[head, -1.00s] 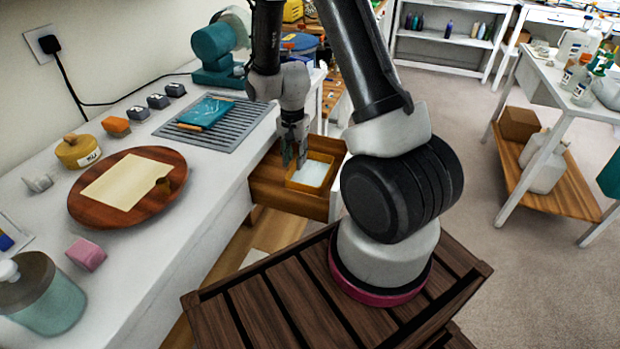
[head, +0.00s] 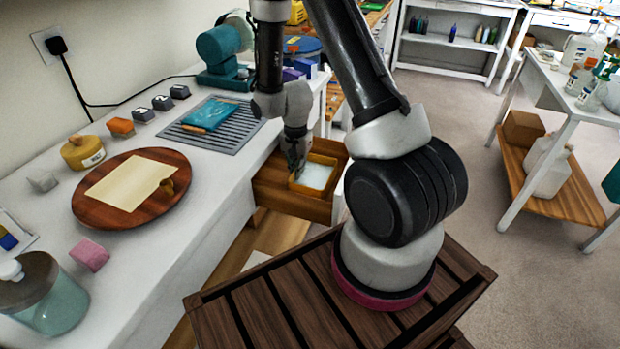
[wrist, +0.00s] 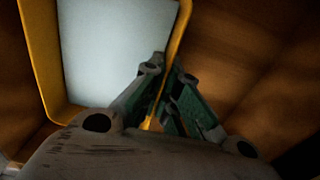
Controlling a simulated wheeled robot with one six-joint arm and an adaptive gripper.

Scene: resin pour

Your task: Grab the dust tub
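The dust tub (head: 318,191) is a yellow open box with pale white contents. It sits in an open wooden drawer (head: 275,192) under the white counter. My gripper (head: 296,163) points down at the tub's left side in the head view. In the wrist view, the yellow wall of the tub (wrist: 39,60) runs between the fingers of my gripper (wrist: 166,75). The fingers are close together and look shut on that wall, one inside the tub and one outside. The lower fingertips are partly hidden in the head view.
The white counter (head: 215,185) edge is just left of the drawer. On it are a round wooden board (head: 85,208) with a pale sheet, a yellow jar (head: 82,152) and a grey rack (head: 240,135). A shelved table (head: 565,110) stands right, across clear floor.

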